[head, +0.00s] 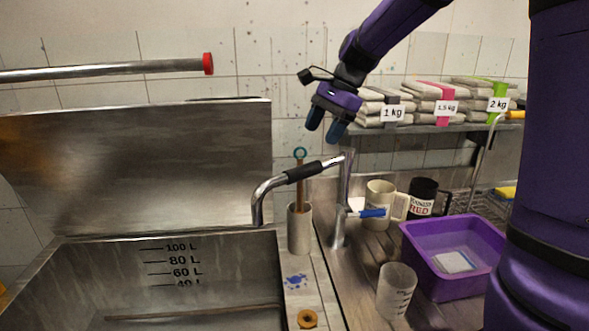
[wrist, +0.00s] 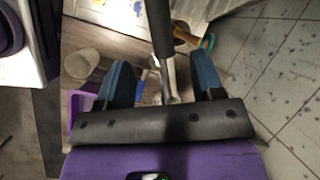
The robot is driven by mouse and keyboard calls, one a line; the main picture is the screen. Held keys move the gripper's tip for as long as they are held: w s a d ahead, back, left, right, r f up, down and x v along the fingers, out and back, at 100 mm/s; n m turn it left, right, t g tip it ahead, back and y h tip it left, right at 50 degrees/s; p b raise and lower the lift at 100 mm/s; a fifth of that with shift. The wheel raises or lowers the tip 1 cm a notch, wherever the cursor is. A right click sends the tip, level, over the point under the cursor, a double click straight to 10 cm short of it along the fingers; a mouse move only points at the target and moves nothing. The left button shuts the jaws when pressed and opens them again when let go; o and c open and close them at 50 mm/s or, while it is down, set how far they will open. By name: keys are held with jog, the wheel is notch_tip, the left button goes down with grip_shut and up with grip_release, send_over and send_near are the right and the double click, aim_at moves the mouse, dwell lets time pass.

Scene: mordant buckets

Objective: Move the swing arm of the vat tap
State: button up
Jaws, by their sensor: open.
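The vat tap has a chrome post (head: 343,205) and a bent swing arm (head: 263,200) with a black sleeve (head: 303,172). The swing arm points left, its spout end over the vat's right edge. A blue lever (head: 372,212) sits on the post. My gripper (head: 325,126) is open and empty, above the tap and apart from it, fingers pointing down. In the wrist view the black sleeve (wrist: 159,28) and chrome (wrist: 169,75) run between the two fingers (wrist: 162,82), lower than them.
A steel vat (head: 190,245) with a raised lid (head: 150,165) fills the left. A beaker (head: 396,290), mugs (head: 380,195) and a purple tub (head: 440,280) stand right. A shelf (head: 440,128) holds bags.

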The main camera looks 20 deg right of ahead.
aim_at(305, 166)
jog(key=x, duration=1)
jog(key=shift+a+f, duration=0.1)
jog(key=shift+f, duration=0.2)
